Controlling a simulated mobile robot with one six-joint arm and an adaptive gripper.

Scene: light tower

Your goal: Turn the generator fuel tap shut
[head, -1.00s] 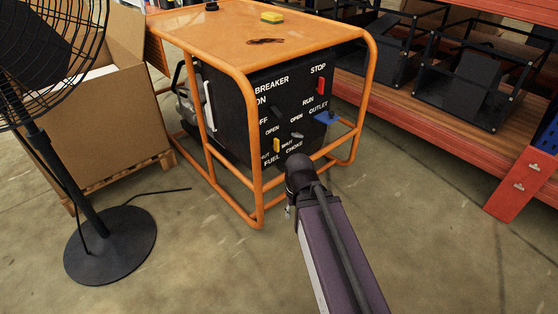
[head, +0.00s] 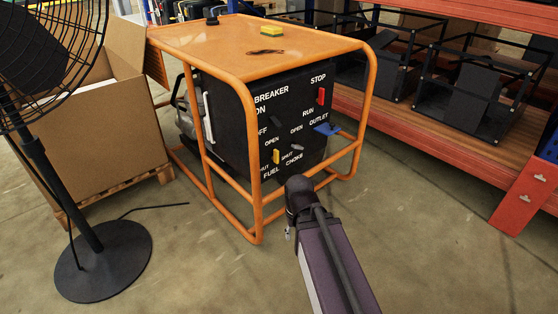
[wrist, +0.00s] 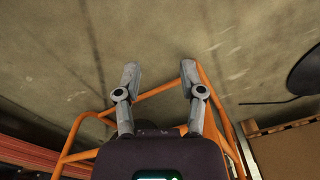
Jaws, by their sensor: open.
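The generator (head: 258,38) stands in an orange tube frame with a black control panel facing me. The fuel tap (head: 276,157) is a small yellow lever low on the panel, above the word FUEL, with OPEN above it and SHUT partly hidden at its lower left by the frame. The lever looks roughly upright. My arm reaches up to just below the panel in the head view, and hides my gripper there. In the wrist view my gripper (wrist: 160,72) is open and empty, its fingers spread over floor and orange tubes. The tap does not show there.
Orange frame tubes (head: 257,195) run in front of and beside the panel. A grey choke lever (head: 297,146), a blue outlet part (head: 327,129) and a red stop switch (head: 321,96) are close by. A fan (head: 103,262) and cardboard box (head: 105,135) stand left, shelving right.

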